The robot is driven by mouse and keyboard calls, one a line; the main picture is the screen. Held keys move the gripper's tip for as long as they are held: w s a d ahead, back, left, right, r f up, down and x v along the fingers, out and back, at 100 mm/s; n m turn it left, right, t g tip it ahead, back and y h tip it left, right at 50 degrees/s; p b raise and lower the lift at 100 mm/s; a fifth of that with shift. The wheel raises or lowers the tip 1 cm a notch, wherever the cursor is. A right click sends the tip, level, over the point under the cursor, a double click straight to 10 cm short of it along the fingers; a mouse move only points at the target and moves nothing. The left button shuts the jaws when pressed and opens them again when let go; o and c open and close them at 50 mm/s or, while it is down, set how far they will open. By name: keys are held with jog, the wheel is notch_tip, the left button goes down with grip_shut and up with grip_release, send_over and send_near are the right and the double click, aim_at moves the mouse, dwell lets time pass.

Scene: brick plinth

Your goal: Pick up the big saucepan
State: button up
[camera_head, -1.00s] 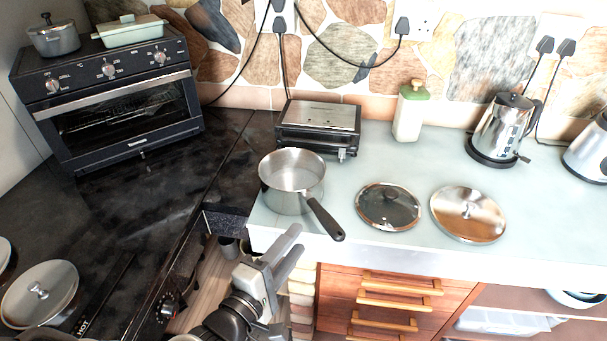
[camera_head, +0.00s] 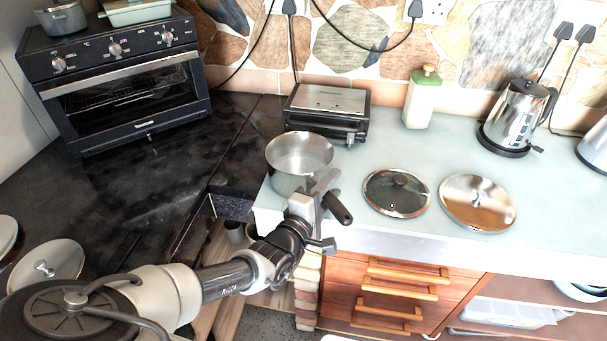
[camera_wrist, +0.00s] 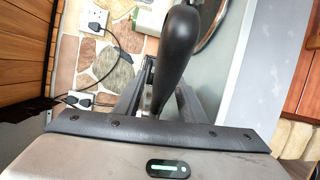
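The big saucepan (camera_head: 297,158) is a steel pan standing upright on the light counter, left of two lids. Its black handle (camera_head: 338,208) points toward the front edge. My gripper (camera_head: 324,187) is at the handle, just in front of the pan's body. In the wrist view the black handle (camera_wrist: 178,45) runs between the two fingers of my gripper (camera_wrist: 163,85), which look apart and not closed on it. The pan's body is not clearly seen in the wrist view. In the head view my gripper covers part of the handle.
A dark glass lid (camera_head: 397,192) and a steel lid (camera_head: 477,203) lie right of the pan. A grill (camera_head: 326,108) stands close behind it. A bottle (camera_head: 421,97) and kettle (camera_head: 517,118) stand farther back. Drawers (camera_head: 370,290) are below the counter's front edge (camera_head: 420,243).

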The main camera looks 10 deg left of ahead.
jog(key=shift+w+d, duration=0.15)
jog(key=shift+w, duration=0.35)
grip_shut()
dwell(1.0)
jog(key=shift+r, duration=0.1)
